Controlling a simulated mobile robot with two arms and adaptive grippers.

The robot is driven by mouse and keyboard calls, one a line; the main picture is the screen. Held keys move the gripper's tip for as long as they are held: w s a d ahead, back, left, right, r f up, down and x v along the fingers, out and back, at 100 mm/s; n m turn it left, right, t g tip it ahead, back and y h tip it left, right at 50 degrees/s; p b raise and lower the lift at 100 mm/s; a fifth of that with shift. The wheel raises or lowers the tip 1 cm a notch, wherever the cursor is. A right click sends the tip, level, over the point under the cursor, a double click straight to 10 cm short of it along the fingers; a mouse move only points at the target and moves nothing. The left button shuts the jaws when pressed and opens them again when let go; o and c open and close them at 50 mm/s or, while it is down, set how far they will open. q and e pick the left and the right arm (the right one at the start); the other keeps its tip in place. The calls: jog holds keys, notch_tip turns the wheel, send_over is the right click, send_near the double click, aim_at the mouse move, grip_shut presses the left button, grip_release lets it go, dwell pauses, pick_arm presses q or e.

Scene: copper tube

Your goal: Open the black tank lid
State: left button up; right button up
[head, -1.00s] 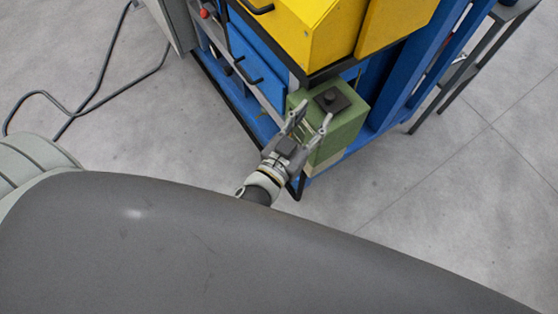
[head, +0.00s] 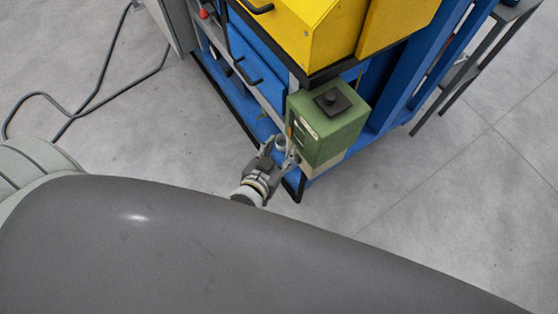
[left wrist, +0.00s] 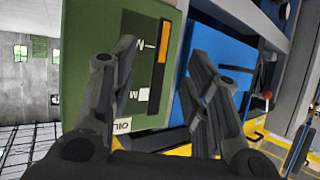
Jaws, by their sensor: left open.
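The black tank lid (head: 332,100) is a dark square plate with a round knob. It lies flat on top of the green tank (head: 335,133). My left gripper (head: 279,145) is open and empty, beside the tank's lower left side and below the level of the lid. In the left wrist view the open fingers (left wrist: 165,85) stand in front of the green tank wall (left wrist: 85,60), which bears an OIL label and an orange level strip. The lid does not show in that view. My right gripper is in neither view.
A yellow cabinet (head: 320,38) overhangs close behind the lid, above a blue machine body (head: 257,68). A dark shelf (head: 470,65) stands at the right. A black cable (head: 100,85) lies on the floor at the left. Grey floor is open in front of and right of the tank.

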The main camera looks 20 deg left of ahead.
pick_arm(q)
jog(key=shift+g, duration=0.4)
jog(key=shift+s+d+f, duration=0.1)
jog(key=shift+s+f, duration=0.15)
jog(key=shift+f, duration=0.85)
jog(key=shift+s+d+f, duration=0.1)
jog(key=shift+s+f, duration=0.1)
jog(key=shift+f, duration=0.9)
